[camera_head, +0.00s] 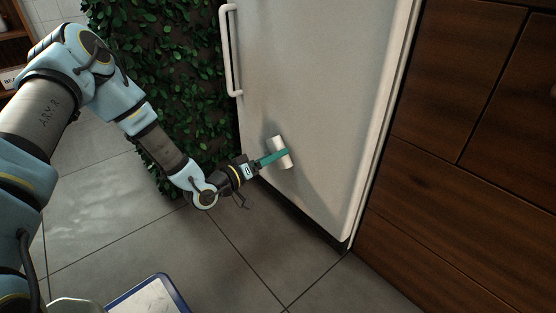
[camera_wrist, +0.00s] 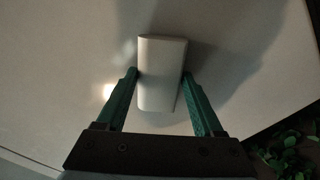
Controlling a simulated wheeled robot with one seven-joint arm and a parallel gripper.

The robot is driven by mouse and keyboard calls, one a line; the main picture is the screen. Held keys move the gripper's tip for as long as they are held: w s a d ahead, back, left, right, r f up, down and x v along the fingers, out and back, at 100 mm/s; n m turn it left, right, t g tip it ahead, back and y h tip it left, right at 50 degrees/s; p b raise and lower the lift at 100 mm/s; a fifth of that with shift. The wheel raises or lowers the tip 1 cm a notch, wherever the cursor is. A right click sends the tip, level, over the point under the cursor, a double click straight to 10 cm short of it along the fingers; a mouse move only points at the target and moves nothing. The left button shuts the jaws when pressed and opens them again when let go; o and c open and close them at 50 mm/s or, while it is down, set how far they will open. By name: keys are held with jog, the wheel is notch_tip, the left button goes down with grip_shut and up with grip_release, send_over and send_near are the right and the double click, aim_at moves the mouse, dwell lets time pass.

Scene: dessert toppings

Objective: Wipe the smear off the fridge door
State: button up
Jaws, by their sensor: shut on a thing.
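The white fridge door (camera_head: 310,90) stands upright in the middle of the head view, and its pale surface (camera_wrist: 60,70) fills the wrist view. My gripper (camera_head: 268,159) is at the lower part of the door. Its green fingers (camera_wrist: 160,82) are shut on a white block (camera_head: 282,153), which also shows in the wrist view (camera_wrist: 162,60). The block is against or very close to the door; I cannot tell if it touches. No smear can be made out on the door; the block, fingers and shadow hide part of it.
A white handle (camera_head: 229,50) runs along the door's upper left edge. Leafy greenery (camera_head: 165,60) stands left of the fridge. Dark wooden cabinets (camera_head: 470,150) stand to the right. The grey tiled floor (camera_head: 230,245) in front is mostly clear, with a blue-rimmed white thing (camera_head: 150,298) at the bottom.

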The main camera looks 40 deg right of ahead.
jog(key=shift+w+d+r, duration=0.1)
jog(key=shift+w+d, duration=0.05)
jog(key=shift+w, duration=0.55)
jog(key=a+p, duration=0.1)
jog(key=a, duration=0.5)
jog(key=shift+w+a, duration=0.15)
jog(key=shift+a+p, duration=0.45)
jog(key=shift+a, duration=0.95)
jog(key=shift+w, duration=0.1)
